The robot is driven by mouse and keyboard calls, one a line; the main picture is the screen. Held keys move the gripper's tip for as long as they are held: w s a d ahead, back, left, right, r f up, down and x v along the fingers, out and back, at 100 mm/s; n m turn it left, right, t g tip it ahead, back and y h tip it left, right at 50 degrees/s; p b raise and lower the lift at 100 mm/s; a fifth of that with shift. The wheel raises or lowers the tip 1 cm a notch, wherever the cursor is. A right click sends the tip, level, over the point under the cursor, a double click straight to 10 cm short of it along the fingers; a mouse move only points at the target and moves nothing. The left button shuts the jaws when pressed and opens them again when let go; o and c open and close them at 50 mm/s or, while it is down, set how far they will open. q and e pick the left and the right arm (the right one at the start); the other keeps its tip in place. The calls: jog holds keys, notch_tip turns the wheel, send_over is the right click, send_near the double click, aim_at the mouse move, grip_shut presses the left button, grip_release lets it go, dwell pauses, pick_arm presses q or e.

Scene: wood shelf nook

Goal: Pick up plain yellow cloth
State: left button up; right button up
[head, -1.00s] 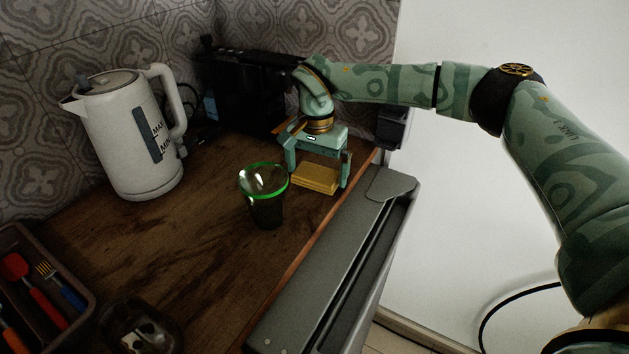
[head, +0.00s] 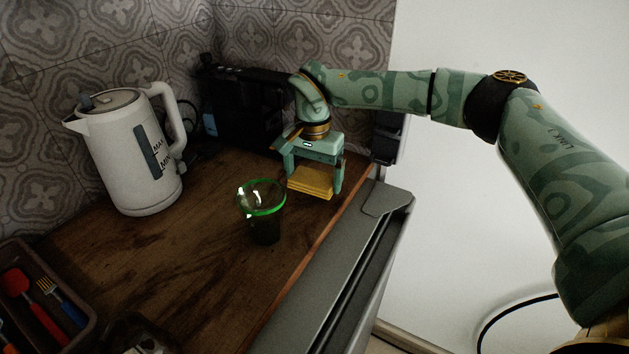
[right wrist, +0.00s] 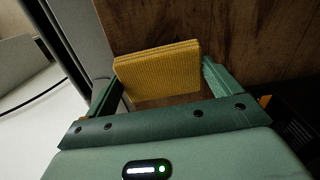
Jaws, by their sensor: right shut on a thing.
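The plain yellow cloth (head: 311,183) is a folded, ribbed stack near the right edge of the wooden counter. My right gripper (head: 314,178) is above it, its two fingers on either side of the cloth, shut on it. The cloth also shows in the right wrist view (right wrist: 160,70), between the green fingers, with wood behind it. How far the cloth is above the counter is hard to tell. My left gripper is not in view.
A green-rimmed glass (head: 262,215) stands just left of the cloth. A white kettle (head: 128,165) stands further left. A dark appliance (head: 245,105) is behind the gripper. A cutlery tray (head: 85,325) is at the lower left. A grey appliance edge (head: 340,270) borders the counter's right.

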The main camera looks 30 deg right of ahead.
jog(key=s+r+p, duration=0.1)
jog(key=r, duration=0.1)
jog(key=s+r+p, duration=0.1)
jog(key=s+r, duration=0.1)
jog(key=s+d+r+p, duration=0.1)
jog(key=r, duration=0.1)
jog(key=shift+s+r, duration=0.25)
jog(key=shift+s, duration=0.05)
pick_arm(q)
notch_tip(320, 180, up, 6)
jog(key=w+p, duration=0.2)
jog(key=p, duration=0.1)
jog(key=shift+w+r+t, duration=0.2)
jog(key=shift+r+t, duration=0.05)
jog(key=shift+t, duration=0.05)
pick_arm(e)
jog(key=s+d+r, duration=0.2)
jog(key=s+r, duration=0.1)
jog(key=s, duration=0.6)
jog(key=shift+r, duration=0.3)
jog(key=shift+o, duration=0.4)
